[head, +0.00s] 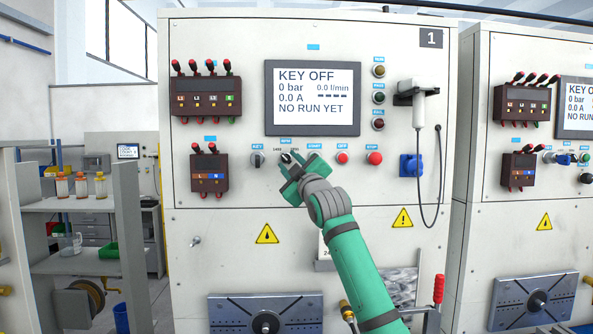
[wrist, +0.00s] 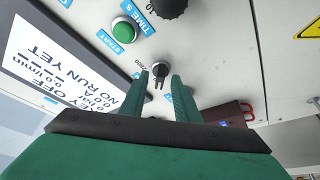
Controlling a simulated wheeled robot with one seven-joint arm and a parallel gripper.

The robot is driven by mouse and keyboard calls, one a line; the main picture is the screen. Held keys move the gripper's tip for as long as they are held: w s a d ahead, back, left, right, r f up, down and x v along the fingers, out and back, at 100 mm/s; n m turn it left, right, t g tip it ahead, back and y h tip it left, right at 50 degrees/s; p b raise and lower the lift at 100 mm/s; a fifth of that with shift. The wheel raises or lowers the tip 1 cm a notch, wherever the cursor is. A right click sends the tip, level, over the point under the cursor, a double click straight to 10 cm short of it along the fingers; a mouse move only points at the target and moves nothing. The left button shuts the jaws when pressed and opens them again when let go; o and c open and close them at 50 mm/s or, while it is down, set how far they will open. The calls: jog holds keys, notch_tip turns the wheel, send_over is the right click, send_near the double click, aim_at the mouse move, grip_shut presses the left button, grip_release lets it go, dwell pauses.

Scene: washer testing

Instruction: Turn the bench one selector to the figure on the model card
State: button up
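The bench one panel (head: 232,130) fills the middle of the head view, with a "1" plate (head: 431,39). Its RPM selector (head: 286,157) is a small dark knob between the key switch and START; figures beside it are too small to read surely. My gripper (head: 291,165) is at this knob, hiding part of it. In the wrist view, my gripper (wrist: 160,75) is open, with the selector (wrist: 160,68) showing between its fingertips; I cannot tell whether they touch it. A white card (head: 323,247) below is mostly hidden behind my arm, its figure unreadable.
The key switch (head: 257,159) is close left; the red OFF button (head: 342,158) and STOP button (head: 374,158) are right. The green START button (wrist: 123,30) and a dark TIME knob (wrist: 171,6) are nearby. The screen (head: 312,98) reads "KEY OFF" and "NO RUN YET".

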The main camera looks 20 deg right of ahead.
jog(key=v, duration=1)
jog(key=shift+s, duration=0.2)
jog(key=shift+d, duration=0.1)
